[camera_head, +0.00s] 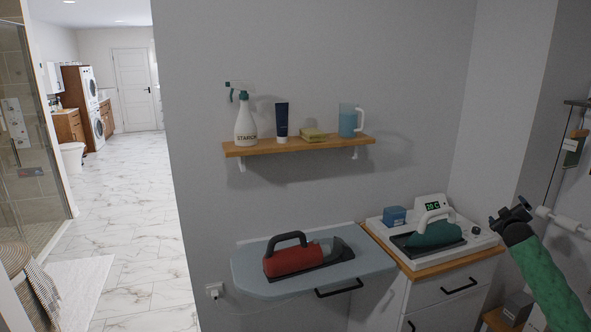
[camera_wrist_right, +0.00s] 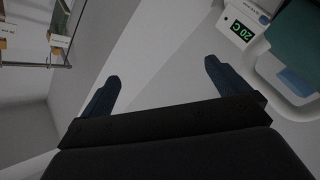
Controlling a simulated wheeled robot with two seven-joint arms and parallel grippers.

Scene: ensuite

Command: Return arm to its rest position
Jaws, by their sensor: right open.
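My right arm (camera_head: 548,280) comes in from the lower right in the head view, in a green sleeve, and is raised beside the white cabinet. My right gripper (camera_head: 511,213) is at its upper end, in front of the grey wall. In the right wrist view the two dark fingers of this gripper (camera_wrist_right: 163,72) stand wide apart with nothing between them. My left gripper and arm are not in view.
A red iron (camera_head: 290,260) rests on the fold-out board (camera_head: 245,275). A white rail (camera_head: 565,222) and a wall rack (camera_head: 576,145) are close on the right.

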